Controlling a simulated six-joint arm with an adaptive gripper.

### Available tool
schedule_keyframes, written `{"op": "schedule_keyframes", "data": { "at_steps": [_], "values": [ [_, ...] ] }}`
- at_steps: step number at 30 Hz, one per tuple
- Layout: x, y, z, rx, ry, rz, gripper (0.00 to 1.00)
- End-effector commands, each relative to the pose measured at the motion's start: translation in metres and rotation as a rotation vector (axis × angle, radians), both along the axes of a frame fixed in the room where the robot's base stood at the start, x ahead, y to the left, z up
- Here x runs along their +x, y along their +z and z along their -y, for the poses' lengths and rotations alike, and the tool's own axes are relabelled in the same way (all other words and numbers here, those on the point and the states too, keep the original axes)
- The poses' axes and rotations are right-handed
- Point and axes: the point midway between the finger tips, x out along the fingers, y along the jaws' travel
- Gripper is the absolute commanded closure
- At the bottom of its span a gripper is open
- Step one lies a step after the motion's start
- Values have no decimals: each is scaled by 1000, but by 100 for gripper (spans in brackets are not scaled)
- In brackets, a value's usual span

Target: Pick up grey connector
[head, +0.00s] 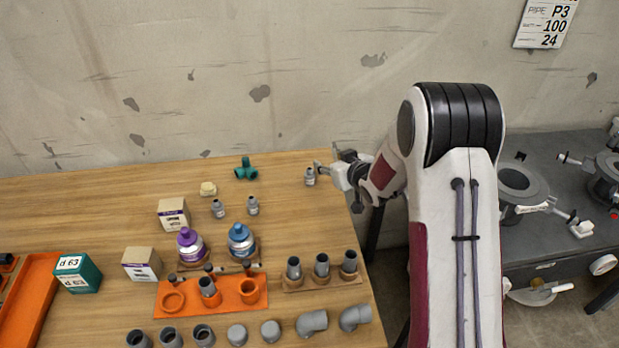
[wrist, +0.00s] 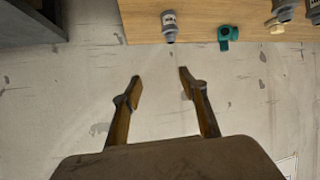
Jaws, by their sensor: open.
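Several grey pipe fittings could be the grey connector; I cannot tell which. Three upright grey fittings (head: 322,264) stand on a wooden rack at the table's right. My gripper (head: 323,168) is at the table's far right edge, away from these fittings. In the wrist view my gripper (wrist: 160,77) is open, with nothing between its fingers.
Purple-capped (head: 191,247) and blue-capped (head: 241,243) bottles stand mid-table. Boxes (head: 142,264) are at left.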

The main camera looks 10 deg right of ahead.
Motion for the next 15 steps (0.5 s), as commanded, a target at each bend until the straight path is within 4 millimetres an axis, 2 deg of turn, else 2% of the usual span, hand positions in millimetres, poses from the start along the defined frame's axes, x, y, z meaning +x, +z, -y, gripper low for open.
{"op": "schedule_keyframes", "data": {
  "at_steps": [1,6,12,15],
  "values": [
    [2,-12,-2,10,11,2,57],
    [9,-42,-12,51,54,28,57],
    [12,-67,-21,89,91,51,57],
    [13,-72,-24,100,100,59,57]
  ]
}}
